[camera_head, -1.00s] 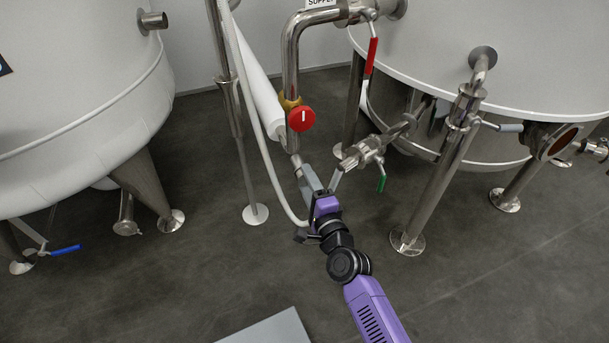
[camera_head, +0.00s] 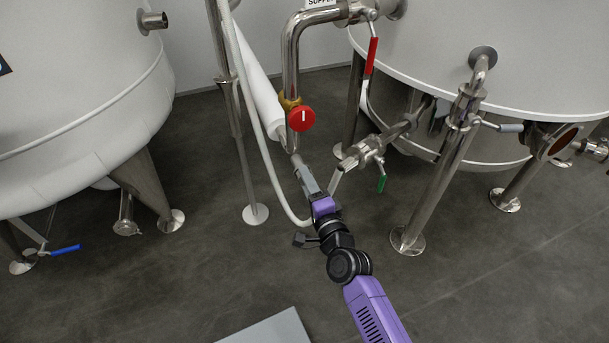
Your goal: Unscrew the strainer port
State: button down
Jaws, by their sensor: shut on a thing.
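A steel supply pipe (camera_head: 291,60) comes down from the tank on the right, past a brass fitting with a red knob (camera_head: 301,118). The strainer port seems to be the steel end piece (camera_head: 297,162) low on this pipe, below the knob; it is small and partly hidden by my gripper. My gripper (camera_head: 308,180), at the end of my purple and black arm, points up at this lower end and is shut on it. Its fingers look nearly edge-on, so the exact grip is hard to see.
A white hose (camera_head: 258,150) hangs just left of my gripper. Steel legs (camera_head: 436,190) stand further right, and a white tank (camera_head: 75,110) is at left. Floor between is open.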

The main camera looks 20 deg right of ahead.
jog(key=shift+r+n, duration=0.15)
jog(key=shift+n, duration=0.45)
jog(key=n, duration=0.5)
jog(key=n, duration=0.4)
jog(key=shift+d+r+n, duration=0.1)
jog(key=shift+n, duration=0.3)
jog(key=shift+s, duration=0.55)
jog(key=shift+s, duration=0.5)
